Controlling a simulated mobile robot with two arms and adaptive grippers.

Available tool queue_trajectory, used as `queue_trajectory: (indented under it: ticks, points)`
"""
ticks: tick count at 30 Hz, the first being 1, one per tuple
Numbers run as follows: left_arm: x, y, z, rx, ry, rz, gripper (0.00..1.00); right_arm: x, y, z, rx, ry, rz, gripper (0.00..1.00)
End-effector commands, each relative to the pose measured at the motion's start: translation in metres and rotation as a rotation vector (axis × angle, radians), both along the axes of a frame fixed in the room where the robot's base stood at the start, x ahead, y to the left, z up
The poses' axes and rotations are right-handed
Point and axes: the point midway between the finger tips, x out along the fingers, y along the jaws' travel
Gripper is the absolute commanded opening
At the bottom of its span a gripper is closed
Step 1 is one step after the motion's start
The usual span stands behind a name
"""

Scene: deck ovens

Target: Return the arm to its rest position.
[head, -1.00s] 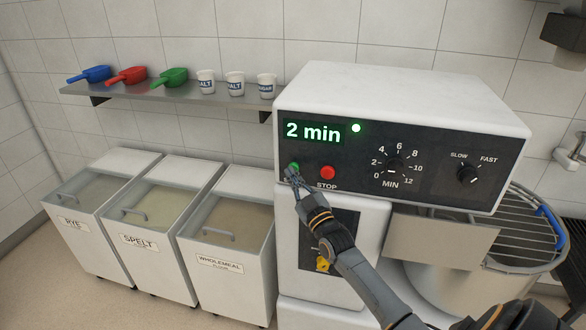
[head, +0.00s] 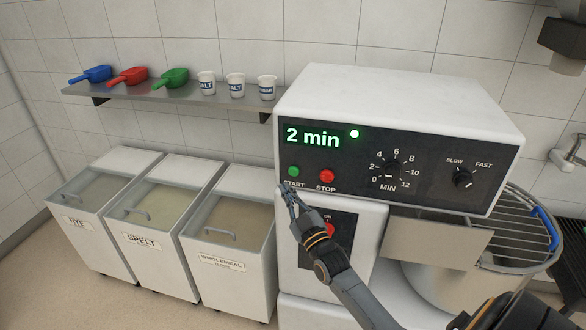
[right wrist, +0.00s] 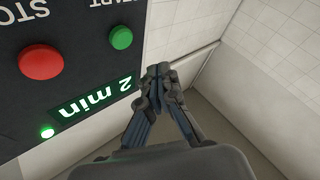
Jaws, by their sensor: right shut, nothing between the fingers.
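My right gripper (head: 287,192) is shut and empty in the head view, just below the green START button (head: 293,171) of the mixer (head: 400,95) and apart from it. In the right wrist view my right gripper (right wrist: 158,72) points past the panel's edge, and the green button (right wrist: 121,38) is fully uncovered. The red STOP button (head: 327,176) is beside it. The display (head: 314,135) reads "2 min", and a green lamp (head: 354,133) is lit. My left gripper is not in view.
A wire-guarded bowl (head: 460,285) stands below the mixer head at the right. Flour bins (head: 150,225) stand on the floor at the left. A wall shelf (head: 150,92) holds scoops and small tubs. The floor in front of the bins is clear.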

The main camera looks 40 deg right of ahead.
Motion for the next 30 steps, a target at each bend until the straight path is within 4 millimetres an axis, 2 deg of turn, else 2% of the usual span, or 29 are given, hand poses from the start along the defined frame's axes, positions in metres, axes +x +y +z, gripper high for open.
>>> queue_trajectory:
  ticks: [5, 26, 29, 30]
  points:
    - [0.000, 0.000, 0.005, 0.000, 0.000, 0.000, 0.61, -0.005, 0.006, 0.000, 0.000, 0.000, -0.001, 0.00]
    - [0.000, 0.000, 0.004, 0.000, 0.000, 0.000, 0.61, -0.005, 0.006, -0.001, 0.000, 0.002, 0.000, 0.00]
    - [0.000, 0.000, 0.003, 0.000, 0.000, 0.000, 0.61, -0.005, 0.007, -0.019, 0.010, 0.037, 0.004, 0.00]
    - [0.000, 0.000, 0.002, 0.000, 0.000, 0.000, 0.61, -0.006, 0.009, -0.034, 0.019, 0.068, 0.007, 0.00]
